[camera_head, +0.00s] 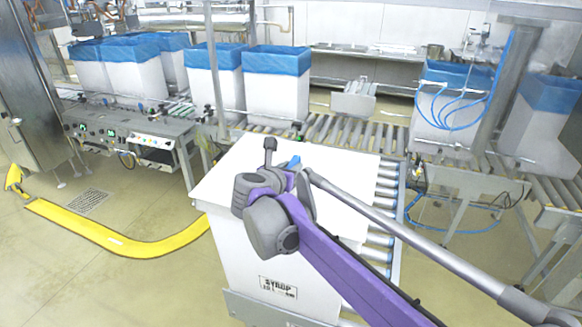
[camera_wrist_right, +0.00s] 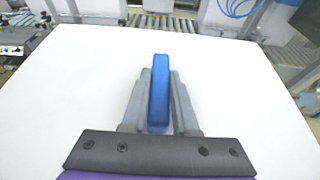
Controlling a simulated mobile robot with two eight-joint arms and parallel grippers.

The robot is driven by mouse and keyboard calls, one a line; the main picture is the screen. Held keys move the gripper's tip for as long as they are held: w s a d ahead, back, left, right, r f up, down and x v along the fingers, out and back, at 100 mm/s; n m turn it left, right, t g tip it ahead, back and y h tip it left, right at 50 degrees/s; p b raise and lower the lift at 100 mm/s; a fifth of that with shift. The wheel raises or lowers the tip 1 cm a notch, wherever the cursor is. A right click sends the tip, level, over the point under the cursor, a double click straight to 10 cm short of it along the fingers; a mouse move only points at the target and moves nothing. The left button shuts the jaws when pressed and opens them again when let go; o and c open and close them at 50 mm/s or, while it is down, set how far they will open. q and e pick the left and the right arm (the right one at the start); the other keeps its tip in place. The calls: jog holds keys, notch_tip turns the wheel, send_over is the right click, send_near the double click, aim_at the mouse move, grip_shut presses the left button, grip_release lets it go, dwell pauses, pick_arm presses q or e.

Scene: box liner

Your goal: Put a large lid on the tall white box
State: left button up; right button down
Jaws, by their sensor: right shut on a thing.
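A tall white box (camera_head: 240,262) with a "SYRUP" label stands in the middle of the head view. A large flat white lid (camera_head: 240,168) covers its top in this view and fills much of the right wrist view (camera_wrist_right: 70,90). I cannot tell whether the lid rests on the box or is just above it. My right gripper (camera_head: 296,168) is over the lid, shut on an upright blue handle (camera_wrist_right: 158,92) near the lid's middle. The fingers lie on both sides of the handle. My left gripper is not in view.
A roller conveyor (camera_head: 388,208) runs beside the box and joins another behind. Several white boxes with blue liners (camera_head: 275,95) stand on the back line. A yellow floor barrier (camera_head: 120,242) curves at left. The floor at front left is clear.

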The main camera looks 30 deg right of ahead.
jog(key=shift+c, duration=0.6)
grip_release()
jog(key=shift+r+p, duration=1.55)
jog(key=shift+r, duration=1.05)
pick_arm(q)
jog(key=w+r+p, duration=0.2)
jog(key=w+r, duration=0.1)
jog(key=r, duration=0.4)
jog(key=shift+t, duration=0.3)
pick_arm(e)
jog(key=shift+r, duration=1.9)
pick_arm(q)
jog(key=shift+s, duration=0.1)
